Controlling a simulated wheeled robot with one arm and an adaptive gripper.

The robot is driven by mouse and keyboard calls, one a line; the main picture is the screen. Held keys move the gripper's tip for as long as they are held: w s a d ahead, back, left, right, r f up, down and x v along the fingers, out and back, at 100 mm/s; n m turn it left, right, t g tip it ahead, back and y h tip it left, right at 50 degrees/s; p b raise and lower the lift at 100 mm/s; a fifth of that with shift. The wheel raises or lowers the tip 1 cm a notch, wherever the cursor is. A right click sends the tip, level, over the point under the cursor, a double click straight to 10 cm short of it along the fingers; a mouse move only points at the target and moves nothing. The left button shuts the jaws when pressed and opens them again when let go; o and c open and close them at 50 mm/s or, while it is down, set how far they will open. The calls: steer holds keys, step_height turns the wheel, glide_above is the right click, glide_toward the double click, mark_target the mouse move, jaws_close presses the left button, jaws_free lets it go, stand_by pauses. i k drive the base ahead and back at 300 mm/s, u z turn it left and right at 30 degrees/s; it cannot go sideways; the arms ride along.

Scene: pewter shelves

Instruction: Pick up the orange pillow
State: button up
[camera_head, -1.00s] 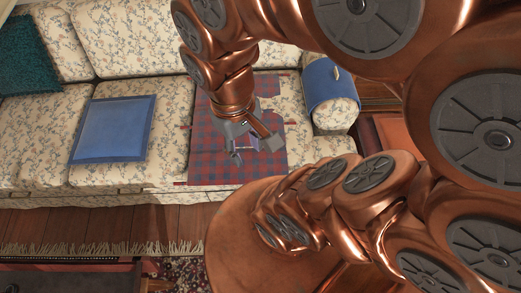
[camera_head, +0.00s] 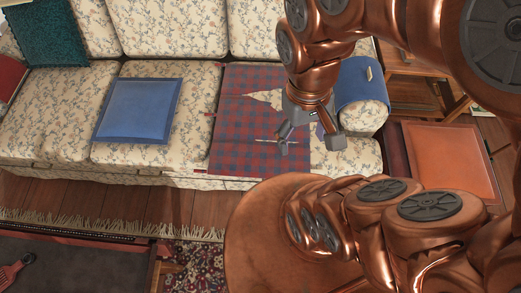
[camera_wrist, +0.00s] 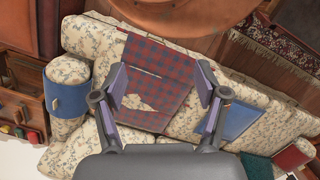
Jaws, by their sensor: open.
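A flat, square, orange-brown cushion-like thing (camera_head: 450,160) lies low beside the sofa's right end; I cannot tell for sure whether it is the orange pillow or a seat. An orange-brown surface (camera_wrist: 32,25) also shows at the upper left of the wrist view, cut by the frame edge. My gripper (camera_head: 310,140) is open and empty above the right part of the sofa, left of the orange-brown thing. In the wrist view its fingers (camera_wrist: 160,85) stand wide apart over a plaid blanket, with nothing between them.
The floral sofa (camera_head: 60,105) holds the red-blue plaid blanket (camera_head: 240,130), a blue pillow (camera_head: 138,110), a teal pillow (camera_head: 48,32) and a red pillow (camera_head: 9,76). A blue cloth (camera_head: 360,82) covers its right armrest. A wooden drawer unit (camera_wrist: 22,95) stands beyond that armrest.

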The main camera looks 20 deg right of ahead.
mark_target(447, 155)
steer(key=u, duration=1.2)
steer(key=k, duration=1.3)
steer(key=z, duration=1)
